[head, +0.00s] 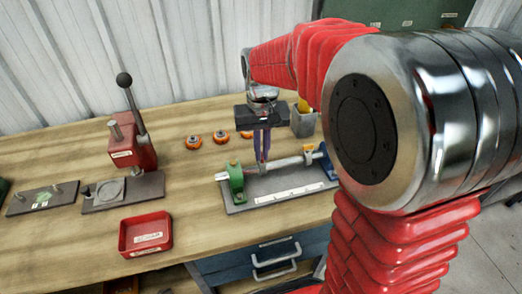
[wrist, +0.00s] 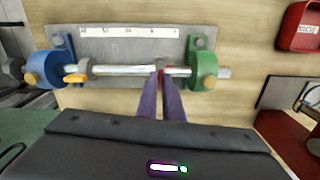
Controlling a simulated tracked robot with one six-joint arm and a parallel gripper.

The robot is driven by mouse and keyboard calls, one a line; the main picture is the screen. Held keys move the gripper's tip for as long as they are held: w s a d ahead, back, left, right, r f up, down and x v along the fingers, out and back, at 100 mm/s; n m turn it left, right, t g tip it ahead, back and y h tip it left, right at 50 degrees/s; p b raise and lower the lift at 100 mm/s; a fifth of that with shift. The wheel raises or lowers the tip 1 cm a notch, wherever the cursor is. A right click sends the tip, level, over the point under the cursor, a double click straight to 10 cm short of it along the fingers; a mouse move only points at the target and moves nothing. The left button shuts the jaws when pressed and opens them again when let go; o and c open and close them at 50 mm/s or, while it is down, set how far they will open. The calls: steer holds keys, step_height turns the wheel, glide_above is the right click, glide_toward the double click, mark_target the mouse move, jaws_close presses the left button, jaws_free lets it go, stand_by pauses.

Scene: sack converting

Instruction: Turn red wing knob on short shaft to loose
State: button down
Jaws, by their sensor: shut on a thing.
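In the wrist view, a silver shaft (wrist: 125,70) runs between a blue bracket (wrist: 40,72) and a green bracket (wrist: 203,70) on a grey plate (wrist: 115,47). My gripper (wrist: 163,77) has its two purple fingers close together at the shaft, left of the green bracket. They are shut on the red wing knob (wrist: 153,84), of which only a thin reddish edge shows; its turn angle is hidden. A grey collar is at the fingertips. In the head view, my gripper (head: 262,158) points down onto the shaft (head: 285,162).
An orange-yellow knob (wrist: 75,77) sits beside the blue bracket. A red tray (head: 146,236), a red lever press (head: 133,150) and a plate with pegs (head: 42,199) stand left. Several orange knobs (head: 221,137) and a grey bin (head: 303,122) are behind.

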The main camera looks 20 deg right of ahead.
mark_target(262, 155)
steer(key=shift+w+r+n, duration=0.1)
steer(key=shift+n, duration=0.6)
steer(key=c, duration=1.9)
jaws_free()
step_height(262, 155, up, 14)
steer(key=shift+f, duration=0.2)
steer(key=shift+w, duration=0.1)
